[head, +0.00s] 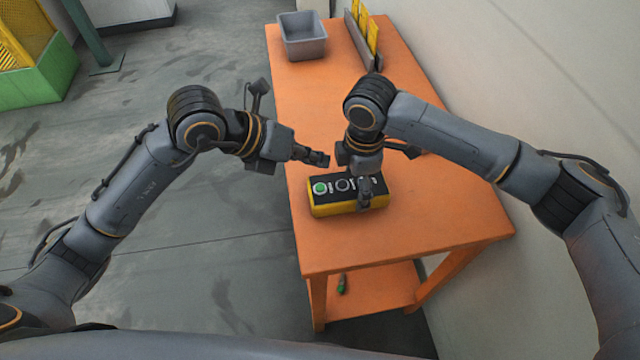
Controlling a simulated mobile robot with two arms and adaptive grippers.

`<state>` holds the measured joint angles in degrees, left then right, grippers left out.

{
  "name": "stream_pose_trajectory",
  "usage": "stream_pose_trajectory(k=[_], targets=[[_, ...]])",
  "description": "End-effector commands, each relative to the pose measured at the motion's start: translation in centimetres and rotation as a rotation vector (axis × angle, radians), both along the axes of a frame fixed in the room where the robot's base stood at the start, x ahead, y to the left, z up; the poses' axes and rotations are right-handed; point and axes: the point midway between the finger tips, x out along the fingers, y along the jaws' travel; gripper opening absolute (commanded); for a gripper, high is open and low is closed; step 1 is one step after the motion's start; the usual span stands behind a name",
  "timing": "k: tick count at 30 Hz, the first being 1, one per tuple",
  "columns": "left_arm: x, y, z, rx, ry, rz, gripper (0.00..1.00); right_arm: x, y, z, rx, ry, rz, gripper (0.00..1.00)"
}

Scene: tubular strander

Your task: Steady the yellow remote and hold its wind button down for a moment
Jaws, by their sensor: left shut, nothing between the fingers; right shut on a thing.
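The yellow remote (334,209) with a black top lies on the orange table (440,215) near its front left edge. A green button (320,188) shows at its left end, with grey round controls and pale marks beside it. My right gripper (364,203) is shut on the remote near its right end and hides part of its top. My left gripper (325,160) is shut and empty. It is beyond the green button in the picture and looks apart from the remote.
A grey bin (302,48) stands at the table's far left corner. A rack with yellow cards (367,30) stands to its right. A small green object (342,284) lies on the lower shelf. The table's front right is clear. A wall runs along the right.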

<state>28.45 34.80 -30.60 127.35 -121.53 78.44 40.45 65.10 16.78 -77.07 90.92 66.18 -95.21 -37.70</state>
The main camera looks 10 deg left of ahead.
Motion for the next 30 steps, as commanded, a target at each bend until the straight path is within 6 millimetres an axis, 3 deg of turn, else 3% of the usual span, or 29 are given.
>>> stream_pose_trajectory(k=[14,15,18,30], targets=[[0.01,-0.01,-0.04,0.0,0.0,0.0,0.0,-0.09,-0.03,-0.13,-0.002,0.003,0.0,0.29],[0.01,-0.01,-0.04,0.0,0.0,0.0,0.0,-0.09,-0.03,-0.13,-0.002,0.003,0.0,0.83],[0.01,-0.01,-0.04,0.0,0.0,0.0,0.0,-0.06,-0.03,-0.1,-0.002,0.002,0.0,1.0],[0.01,-0.01,-0.03,0.0,0.0,0.0,0.0,0.02,0.01,0.24,0.0,0.0,0.0,1.0]])
